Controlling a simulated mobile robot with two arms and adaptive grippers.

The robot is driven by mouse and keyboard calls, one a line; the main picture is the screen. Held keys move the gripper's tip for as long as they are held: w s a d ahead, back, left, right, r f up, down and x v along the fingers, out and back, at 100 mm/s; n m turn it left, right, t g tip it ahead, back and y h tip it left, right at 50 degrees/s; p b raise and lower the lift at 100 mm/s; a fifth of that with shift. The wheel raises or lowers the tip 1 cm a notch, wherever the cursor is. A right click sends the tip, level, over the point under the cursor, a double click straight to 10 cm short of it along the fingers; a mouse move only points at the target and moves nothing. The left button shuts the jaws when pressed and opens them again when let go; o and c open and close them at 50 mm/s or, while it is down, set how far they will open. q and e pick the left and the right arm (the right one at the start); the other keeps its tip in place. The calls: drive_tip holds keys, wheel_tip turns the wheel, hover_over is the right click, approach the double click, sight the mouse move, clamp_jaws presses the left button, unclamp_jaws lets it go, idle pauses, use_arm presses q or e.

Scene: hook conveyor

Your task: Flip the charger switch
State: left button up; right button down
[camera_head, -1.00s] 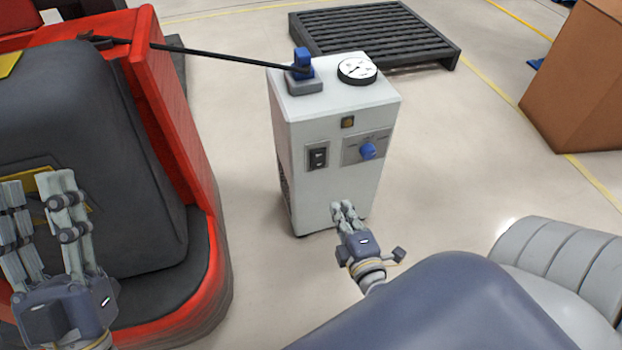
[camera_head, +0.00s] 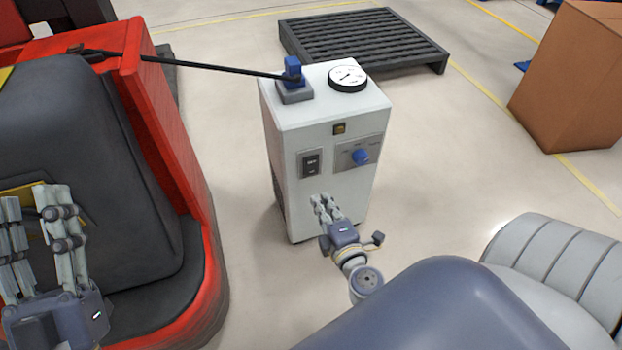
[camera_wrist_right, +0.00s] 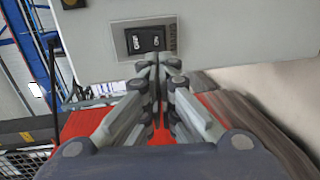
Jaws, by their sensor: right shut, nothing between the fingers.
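The charger (camera_head: 330,125) is a white upright box standing on the floor. Its black rocker switch (camera_head: 311,164) is on the left of the front face, with a blue knob (camera_head: 361,157) to the right of it. My right gripper (camera_head: 320,204) is shut and empty, just below the switch in the head view. In the right wrist view the switch (camera_wrist_right: 145,40) shows beyond the shut fingertips (camera_wrist_right: 155,62); whether they touch the front face cannot be told. My left gripper (camera_head: 30,205) is at the far left with its fingers apart, in front of the red vehicle.
A red and dark grey vehicle (camera_head: 150,150) stands to the left. A black cable (camera_head: 210,66) runs from it to a blue plug (camera_head: 292,70) on the charger's top, beside a round gauge (camera_head: 348,77). A dark pallet (camera_head: 360,38) and a cardboard box (camera_head: 570,80) stand behind.

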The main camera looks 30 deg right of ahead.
sight(307, 175)
drive_tip(key=x, duration=0.7)
drive_tip(key=shift+w, duration=0.2)
use_arm(q)
drive_tip(key=shift+w+f+g, duration=0.6)
drive_tip(key=shift+w+f, duration=0.05)
drive_tip(key=shift+f, duration=0.15)
use_arm(e)
drive_tip(key=shift+w+d+f, duration=0.15)
drive_tip(key=shift+w+f, duration=0.05)
drive_tip(key=shift+w, duration=0.45)
use_arm(q)
drive_tip(key=shift+s, duration=0.1)
